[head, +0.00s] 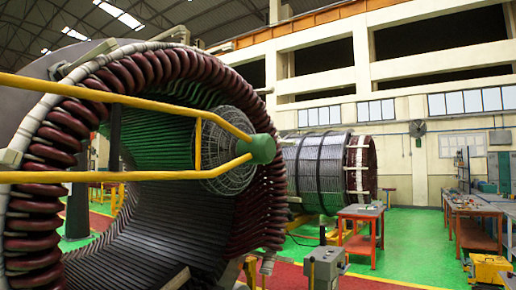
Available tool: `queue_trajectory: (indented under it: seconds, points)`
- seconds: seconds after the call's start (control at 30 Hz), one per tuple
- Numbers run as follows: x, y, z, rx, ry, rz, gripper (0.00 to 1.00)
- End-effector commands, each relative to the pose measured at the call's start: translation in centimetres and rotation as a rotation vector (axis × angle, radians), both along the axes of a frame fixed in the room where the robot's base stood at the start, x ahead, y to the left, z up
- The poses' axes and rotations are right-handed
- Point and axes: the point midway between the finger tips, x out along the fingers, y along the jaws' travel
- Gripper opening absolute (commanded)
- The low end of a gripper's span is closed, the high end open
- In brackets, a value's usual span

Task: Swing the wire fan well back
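The wire fan (222,173) is a round grey wire cage in the head view, left of centre. It shows in front of the dark bore of the large stator (160,235), which has a ring of dark red coil ends. Two yellow bars (100,90) come in from the left edge and meet at a green hub (262,150) at the fan's right side. A short yellow upright (198,145) links the bars and crosses in front of the cage. The bars hide parts of the fan. I cannot tell how the fan is mounted. My gripper is not in view.
A second wound cylinder (318,170) stands behind, right of the fan. A red table (362,230), a grey box (324,268) and a workbench (470,215) stand to the right. Green floor (410,260) is clear between them. A small fan (417,129) hangs on the far wall.

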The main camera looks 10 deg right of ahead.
Motion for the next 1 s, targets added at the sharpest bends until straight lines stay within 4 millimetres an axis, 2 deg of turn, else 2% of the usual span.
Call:
queue_trajectory:
  seconds: [0.37, 0.5, 0.57, 1.0]
  points:
    - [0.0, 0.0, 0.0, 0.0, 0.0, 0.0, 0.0]
    - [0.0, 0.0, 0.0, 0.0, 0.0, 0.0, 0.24]
    - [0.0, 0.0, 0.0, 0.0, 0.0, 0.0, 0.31]
    - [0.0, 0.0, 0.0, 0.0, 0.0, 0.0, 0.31]
